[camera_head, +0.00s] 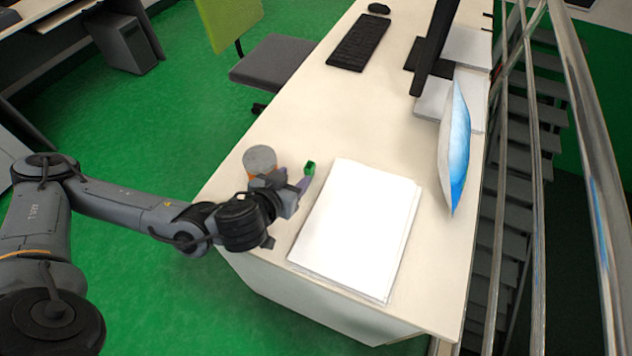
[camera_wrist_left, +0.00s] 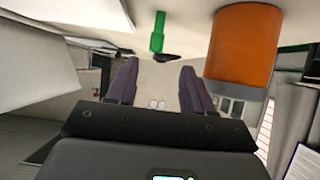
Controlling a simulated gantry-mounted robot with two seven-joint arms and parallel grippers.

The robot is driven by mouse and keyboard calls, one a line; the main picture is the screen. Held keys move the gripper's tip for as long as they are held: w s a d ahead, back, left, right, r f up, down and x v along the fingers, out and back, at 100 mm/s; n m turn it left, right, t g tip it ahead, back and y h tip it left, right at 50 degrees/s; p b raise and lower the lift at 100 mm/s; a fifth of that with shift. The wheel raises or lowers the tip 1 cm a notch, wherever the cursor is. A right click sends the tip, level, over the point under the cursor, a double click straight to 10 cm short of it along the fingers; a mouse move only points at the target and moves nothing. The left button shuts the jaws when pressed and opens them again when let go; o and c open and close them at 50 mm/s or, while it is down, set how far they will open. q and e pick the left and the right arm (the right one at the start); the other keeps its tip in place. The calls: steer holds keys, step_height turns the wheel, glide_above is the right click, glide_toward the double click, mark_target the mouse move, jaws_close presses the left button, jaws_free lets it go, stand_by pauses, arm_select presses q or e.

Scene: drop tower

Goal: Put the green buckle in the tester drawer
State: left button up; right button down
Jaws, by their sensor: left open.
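The green buckle (camera_head: 310,168) is a small green piece on the pale desk, just beyond my left fingertips. In the left wrist view the buckle (camera_wrist_left: 157,38) lies ahead of the gap between the fingers, with a small dark part beside its near end. My left gripper (camera_head: 294,180) is open and low over the desk. The wrist view shows its two purple fingers (camera_wrist_left: 158,72) apart with nothing between them. I cannot make out a tester drawer in either view. My right gripper is not in view.
An orange cylinder with a grey top (camera_head: 260,160) stands close beside the left gripper; its orange side fills part of the wrist view (camera_wrist_left: 243,45). A white paper stack (camera_head: 358,230) lies to the right. A keyboard (camera_head: 358,42), monitor (camera_head: 434,45) and blue-white packet (camera_head: 457,150) are farther off.

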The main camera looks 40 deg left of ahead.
mark_target(312, 163)
arm_select(q)
steer(key=shift+w+r, duration=0.1)
steer(key=shift+w, duration=0.2)
steer(key=shift+w+d+f, duration=0.25)
steer(key=shift+w+d, duration=0.15)
steer(key=shift+w, duration=0.1)
steer(key=shift+w+a+f, duration=0.35)
steer(key=shift+w+a, duration=0.15)
steer(key=shift+w+a+f+p, duration=0.1)
steer(key=shift+w+a+p, duration=0.25)
steer(key=shift+w+p, duration=0.35)
steer(key=shift+w+f, duration=0.2)
steer(key=shift+w, duration=0.1)
steer(key=shift+w+a+f+p, duration=0.1)
steer(key=shift+w+f+p, duration=0.2)
steer(key=shift+p, duration=0.05)
steer(key=shift+w+f, duration=0.2)
steer(key=shift+w, duration=0.1)
steer(key=shift+p+x, duration=0.75)
steer(key=shift+x, duration=1.5)
